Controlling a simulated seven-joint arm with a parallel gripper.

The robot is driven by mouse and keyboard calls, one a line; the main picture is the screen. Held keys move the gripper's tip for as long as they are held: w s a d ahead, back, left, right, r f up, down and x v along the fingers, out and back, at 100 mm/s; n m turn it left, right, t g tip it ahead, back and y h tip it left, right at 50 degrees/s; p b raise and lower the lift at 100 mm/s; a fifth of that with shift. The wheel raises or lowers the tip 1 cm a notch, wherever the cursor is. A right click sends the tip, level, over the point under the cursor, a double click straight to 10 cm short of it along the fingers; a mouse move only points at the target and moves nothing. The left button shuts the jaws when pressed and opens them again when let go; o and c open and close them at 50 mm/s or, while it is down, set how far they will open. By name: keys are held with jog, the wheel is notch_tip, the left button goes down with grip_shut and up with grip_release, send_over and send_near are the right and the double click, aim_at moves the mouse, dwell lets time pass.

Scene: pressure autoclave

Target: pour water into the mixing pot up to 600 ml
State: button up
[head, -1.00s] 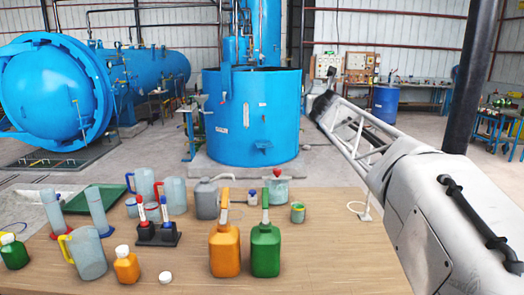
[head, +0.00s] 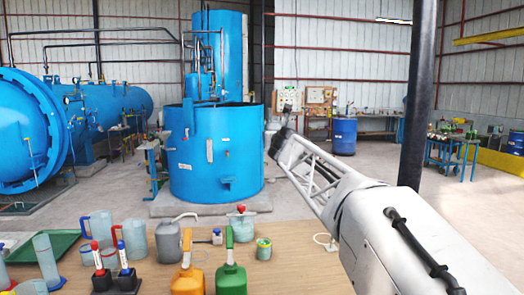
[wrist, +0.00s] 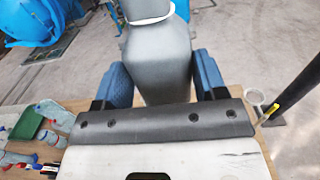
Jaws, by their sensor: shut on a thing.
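In the wrist view my gripper (wrist: 160,64) has blue fingers on both sides of a smooth grey container (wrist: 158,62) and is shut on it. A white band crosses the container's top; its contents do not show. In the head view my arm reaches in from the right, and the gripper and held container cannot be made out. A pale, see-through pot with a red knob (head: 241,226) stands on the table; it may be the mixing pot. Its level cannot be read. A grey can (head: 170,243) with a pale spout stands to its left, apart from my arm.
A black post (head: 418,95) stands right. Blue vessels (head: 215,155) stand behind.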

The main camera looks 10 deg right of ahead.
jog(key=w+a+f+n+g+y, duration=0.2)
jog(key=w+a+f+n+y, duration=0.45)
jog(key=w+f, duration=0.55)
jog(key=w+a+f+n+g+y, duration=0.1)
jog(key=w+a+f+g+y, duration=0.1)
jog(key=f, duration=0.8)
jog(key=w+a+f+n+g+y, duration=0.2)
jog(key=a+f+y, duration=0.2)
jog(key=a+f, duration=0.3)
jog(key=shift+w+f+y, duration=0.25)
jog(key=shift+f+y, duration=0.1)
jog(key=shift+f, duration=1.3)
jog(key=shift+w+d+m, duration=0.15)
jog(key=shift+d+m, duration=0.05)
jog(key=shift+m, duration=0.15)
jog(key=shift+f+m+t, duration=0.1)
jog(key=shift+m+t, duration=0.4)
jog(key=shift+m, duration=5.4)
